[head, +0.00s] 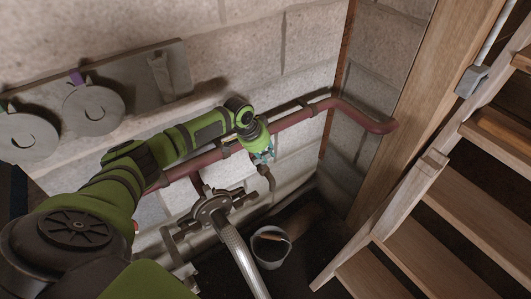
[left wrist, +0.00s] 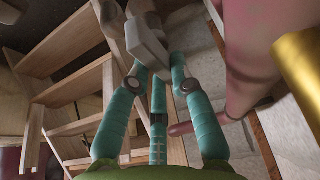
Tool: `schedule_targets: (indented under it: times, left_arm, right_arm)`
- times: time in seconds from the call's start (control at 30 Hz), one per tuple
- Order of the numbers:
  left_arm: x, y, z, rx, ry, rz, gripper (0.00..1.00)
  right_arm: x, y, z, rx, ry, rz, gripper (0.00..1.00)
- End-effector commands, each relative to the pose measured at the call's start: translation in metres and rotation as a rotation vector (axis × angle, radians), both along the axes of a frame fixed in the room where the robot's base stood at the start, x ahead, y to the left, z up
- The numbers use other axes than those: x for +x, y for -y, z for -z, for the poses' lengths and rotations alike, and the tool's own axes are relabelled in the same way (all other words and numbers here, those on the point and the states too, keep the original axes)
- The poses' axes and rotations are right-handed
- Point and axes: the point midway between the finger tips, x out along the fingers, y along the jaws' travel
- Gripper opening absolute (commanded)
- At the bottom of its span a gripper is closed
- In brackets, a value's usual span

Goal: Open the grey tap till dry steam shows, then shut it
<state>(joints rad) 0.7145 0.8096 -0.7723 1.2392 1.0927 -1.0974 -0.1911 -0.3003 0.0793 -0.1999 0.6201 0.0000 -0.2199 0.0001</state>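My left gripper (head: 263,156) reaches down to the small fitting on the red pipe by the wall, and its teal fingers hide most of it in the head view. In the left wrist view the grey tap (left wrist: 148,47) shows as a pale block at the tips of my left gripper (left wrist: 158,66). The tap lies between the fingers and covers the tip of the middle one. Whether the fingers press on it I cannot tell. A short bent outlet (head: 267,175) hangs below the gripper. I see no steam. My right gripper is not in view.
The red pipe (head: 299,115) runs along the block wall. A bucket (head: 270,250) stands on the dark floor below, beside a round metal flange (head: 213,208) with a ribbed hose (head: 240,258). Wooden stairs (head: 451,221) fill the right side. Grey discs (head: 93,109) hang at upper left.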

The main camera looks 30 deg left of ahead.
Motion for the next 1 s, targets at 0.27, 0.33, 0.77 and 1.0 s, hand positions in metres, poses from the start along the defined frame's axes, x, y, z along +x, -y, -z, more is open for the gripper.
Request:
schedule_targets:
  times: [0.27,0.33,0.77,1.0]
  left_arm:
    - [0.000,0.000,-0.001,-0.001,-0.002,-0.009,0.00]
    - [0.000,0.000,-0.002,-0.001,0.000,-0.021,0.00]
    - [0.001,0.001,-0.006,-0.004,-0.005,-0.289,0.00]
    - [0.002,0.000,-0.005,-0.004,-0.004,-0.519,0.00]
  right_arm:
    - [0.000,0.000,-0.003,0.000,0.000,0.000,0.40]
    - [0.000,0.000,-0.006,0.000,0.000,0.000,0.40]
    - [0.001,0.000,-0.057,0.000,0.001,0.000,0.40]
    - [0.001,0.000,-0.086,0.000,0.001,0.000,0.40]
